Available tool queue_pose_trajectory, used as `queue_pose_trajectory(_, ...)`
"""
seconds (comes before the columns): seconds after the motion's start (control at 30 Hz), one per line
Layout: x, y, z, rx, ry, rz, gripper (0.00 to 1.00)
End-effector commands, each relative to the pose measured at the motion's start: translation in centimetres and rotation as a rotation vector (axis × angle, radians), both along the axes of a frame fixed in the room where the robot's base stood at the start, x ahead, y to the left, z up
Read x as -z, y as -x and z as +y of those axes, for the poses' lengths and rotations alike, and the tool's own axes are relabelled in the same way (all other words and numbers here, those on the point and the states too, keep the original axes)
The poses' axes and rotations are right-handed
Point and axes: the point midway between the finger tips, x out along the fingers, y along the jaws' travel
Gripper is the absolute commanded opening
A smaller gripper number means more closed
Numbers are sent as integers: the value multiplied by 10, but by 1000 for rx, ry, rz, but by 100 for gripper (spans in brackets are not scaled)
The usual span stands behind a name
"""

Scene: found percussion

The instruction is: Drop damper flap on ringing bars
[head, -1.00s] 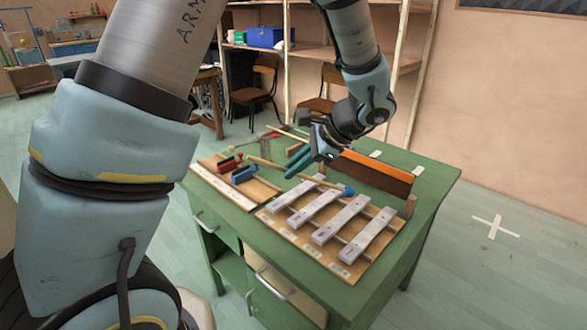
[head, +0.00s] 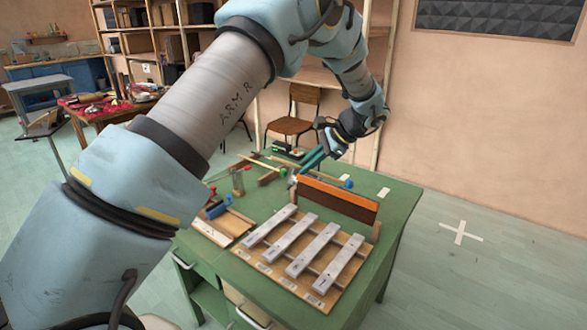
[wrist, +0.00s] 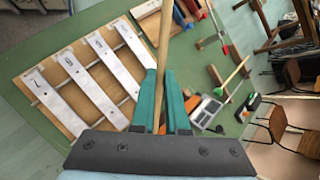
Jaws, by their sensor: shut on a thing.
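The damper flap (head: 335,203) is an orange-brown board standing raised along the back edge of the ringing bars. The ringing bars (head: 312,249) are several pale grey bars on a wooden board; they also show at left in the wrist view (wrist: 92,72). My gripper (head: 305,165) is above the table, behind and left of the flap, apart from it. Its teal fingers are shut on a wooden mallet stick (wrist: 164,35), which runs between them in the wrist view. The mallet's blue head (head: 348,183) shows behind the flap.
A smaller wooden board with a blue block (head: 217,210) stands left of the bars. A clamp-like tool (head: 238,180) and other sticks lie at the back left of the green table (head: 395,205). A chair (head: 290,122) and shelves stand behind. Floor at right is clear.

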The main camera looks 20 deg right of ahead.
Motion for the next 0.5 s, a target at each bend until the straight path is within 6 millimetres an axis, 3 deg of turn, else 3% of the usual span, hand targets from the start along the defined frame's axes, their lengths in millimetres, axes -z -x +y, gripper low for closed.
queue_pose_trajectory(0.13,-1,-13,-25,-1,0,0,0)
queue_pose_trajectory(0.33,3,-19,-35,-1,-1,1,0)
queue_pose_trajectory(0.5,33,-19,-35,1,-3,1,0)
